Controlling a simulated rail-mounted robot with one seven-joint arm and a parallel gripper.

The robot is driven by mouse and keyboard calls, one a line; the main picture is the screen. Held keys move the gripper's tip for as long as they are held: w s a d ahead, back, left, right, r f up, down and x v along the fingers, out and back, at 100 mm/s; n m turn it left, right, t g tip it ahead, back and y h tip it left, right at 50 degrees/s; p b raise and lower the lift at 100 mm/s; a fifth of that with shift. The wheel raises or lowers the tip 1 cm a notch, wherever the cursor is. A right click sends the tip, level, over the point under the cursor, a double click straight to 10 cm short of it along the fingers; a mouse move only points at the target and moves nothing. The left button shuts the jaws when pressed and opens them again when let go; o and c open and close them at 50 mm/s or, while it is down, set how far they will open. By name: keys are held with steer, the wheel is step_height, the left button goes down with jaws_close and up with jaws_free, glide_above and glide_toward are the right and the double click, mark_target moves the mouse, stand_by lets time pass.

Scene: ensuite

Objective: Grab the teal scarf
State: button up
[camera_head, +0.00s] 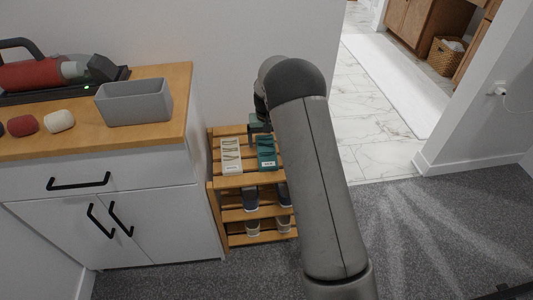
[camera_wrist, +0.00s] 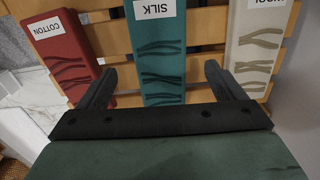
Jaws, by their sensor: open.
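The teal scarf (camera_head: 266,151) lies folded on the top shelf of a wooden rack, partly hidden behind my arm in the head view. In the wrist view the teal scarf (camera_wrist: 159,55) carries a white SILK label and sits between my gripper's two fingers. My gripper (camera_wrist: 160,85) is open, one finger on each side of the teal scarf's near end, and nothing is visibly clamped. In the head view my gripper (camera_head: 259,126) is at the back end of the teal scarf. I cannot tell whether the fingers touch it.
A cream scarf (camera_wrist: 258,42) labelled WOOL and a red scarf (camera_wrist: 62,55) labelled COTTON lie on either side on the slatted rack (camera_head: 228,183). Shoes (camera_head: 251,199) stand on lower shelves. A cabinet (camera_head: 112,205) with a grey bin (camera_head: 134,103) stands left.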

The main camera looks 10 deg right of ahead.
mark_target(267, 151)
steer(key=f, duration=0.5)
steer(key=shift+w+f+b, duration=0.15)
steer(key=shift+w+b, duration=0.1)
steer(key=shift+b, duration=0.15)
steer(key=c, duration=1.1)
